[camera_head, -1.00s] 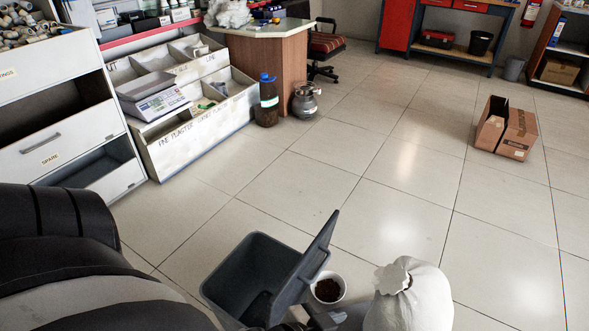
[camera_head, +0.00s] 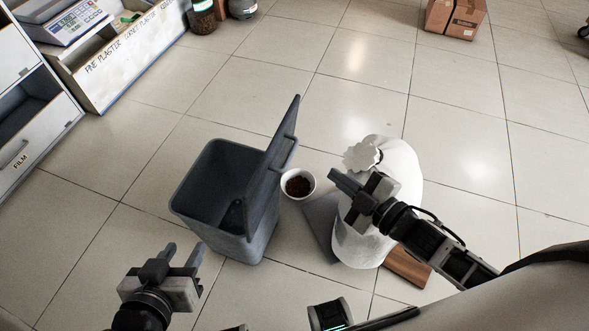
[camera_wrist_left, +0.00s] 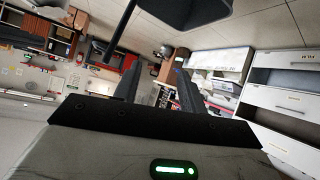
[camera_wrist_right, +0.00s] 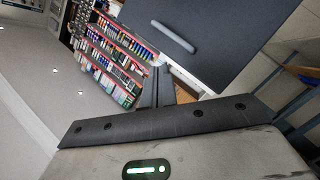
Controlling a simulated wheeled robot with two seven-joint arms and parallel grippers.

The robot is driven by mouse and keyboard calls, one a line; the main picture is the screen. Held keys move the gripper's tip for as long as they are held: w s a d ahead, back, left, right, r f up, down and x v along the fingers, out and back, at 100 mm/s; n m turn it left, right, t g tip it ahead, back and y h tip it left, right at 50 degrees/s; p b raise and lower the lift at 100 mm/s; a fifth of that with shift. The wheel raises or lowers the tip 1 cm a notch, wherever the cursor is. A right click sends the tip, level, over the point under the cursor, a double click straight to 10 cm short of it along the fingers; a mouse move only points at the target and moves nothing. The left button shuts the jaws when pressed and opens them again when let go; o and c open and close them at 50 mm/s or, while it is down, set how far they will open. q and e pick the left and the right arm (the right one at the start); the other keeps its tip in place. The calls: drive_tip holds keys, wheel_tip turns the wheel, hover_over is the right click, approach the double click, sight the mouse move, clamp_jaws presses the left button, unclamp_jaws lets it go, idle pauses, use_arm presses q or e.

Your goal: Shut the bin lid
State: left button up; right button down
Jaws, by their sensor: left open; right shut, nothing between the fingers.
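The grey bin (camera_head: 205,200) stands on the tiled floor in the head view, its mouth open. Its lid (camera_head: 275,170) is raised, standing steeply along the bin's right side and leaning slightly right at the top. In the right wrist view the lid (camera_wrist_right: 240,35) fills the upper right, with a grey bar handle (camera_wrist_right: 174,37). My right gripper (camera_head: 340,180) is shut and empty, to the right of the lid and apart from it, in front of the white sack. My left gripper (camera_head: 183,252) is open and empty, near the bin's front left. The bin (camera_wrist_left: 185,15) also shows in the left wrist view.
A white bowl of dark granules (camera_head: 298,184) sits right of the bin. A white sack (camera_head: 400,170) stands beyond it, with a brown board (camera_head: 408,268) nearby. A cardboard box (camera_head: 455,18) is far right. Floor left of the bin is clear.

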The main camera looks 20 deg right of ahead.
drive_tip(key=w+d+f+n+g+y+b, duration=0.25)
drive_tip(key=d+n+g+y+b, duration=0.3)
drive_tip(key=n, duration=0.85)
drive_tip(key=p+x, duration=0.1)
drive_tip(key=x, duration=1.1)
drive_tip(key=shift+a+r+t+y, duration=0.2)
drive_tip(key=shift+r+t+y, duration=0.05)
drive_tip(key=shift+t+y, duration=0.2)
drive_tip(key=shift+w, duration=0.1)
